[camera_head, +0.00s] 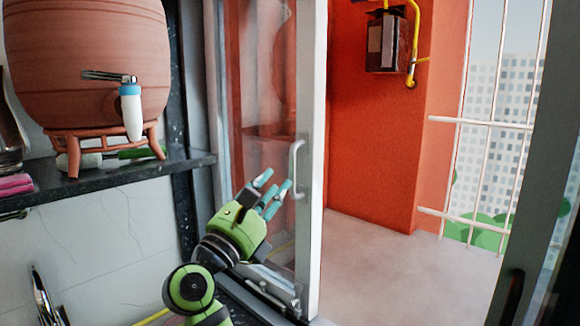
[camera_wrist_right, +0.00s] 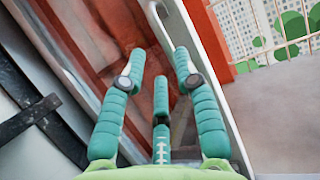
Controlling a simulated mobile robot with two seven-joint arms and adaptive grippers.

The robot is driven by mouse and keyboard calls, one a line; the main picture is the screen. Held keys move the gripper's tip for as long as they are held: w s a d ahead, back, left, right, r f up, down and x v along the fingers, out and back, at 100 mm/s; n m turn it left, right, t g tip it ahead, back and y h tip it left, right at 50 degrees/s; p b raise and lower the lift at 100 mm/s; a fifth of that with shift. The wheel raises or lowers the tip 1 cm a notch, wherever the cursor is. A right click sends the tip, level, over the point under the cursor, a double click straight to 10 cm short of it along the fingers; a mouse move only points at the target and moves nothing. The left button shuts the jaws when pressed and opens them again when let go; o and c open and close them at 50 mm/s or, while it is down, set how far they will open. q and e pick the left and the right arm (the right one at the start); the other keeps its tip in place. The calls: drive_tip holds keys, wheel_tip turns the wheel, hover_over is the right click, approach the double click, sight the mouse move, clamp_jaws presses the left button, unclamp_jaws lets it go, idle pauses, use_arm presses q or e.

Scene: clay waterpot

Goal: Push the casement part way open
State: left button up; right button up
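The casement is a glass pane in a pale frame (camera_head: 312,230), standing at an angle left of the clear opening. A white pull handle (camera_head: 296,168) is on its frame stile. My right gripper (camera_head: 272,190), green with teal fingers, is in front of the glass, just left of and below the handle. Its fingers are spread and hold nothing. In the right wrist view the open fingers (camera_wrist_right: 158,72) point at the glass, with the casement frame (camera_wrist_right: 209,55) to their right and the handle (camera_wrist_right: 158,22) beyond the fingertips. I cannot tell whether a finger touches the casement. My left gripper is not in view.
A clay waterpot (camera_head: 85,60) on a reddish stand (camera_head: 100,142) sits on a dark shelf (camera_head: 110,178) at left. Through the opening are a balcony floor (camera_head: 400,262), an orange wall (camera_head: 375,150) and white bars (camera_head: 480,122). Another dark frame (camera_head: 552,165) stands at right.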

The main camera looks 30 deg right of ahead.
sight(291, 190)
drive_tip(key=p+x, duration=0.4)
drive_tip(key=x, duration=0.3)
drive_tip(key=shift+d, duration=0.15)
clamp_jaws()
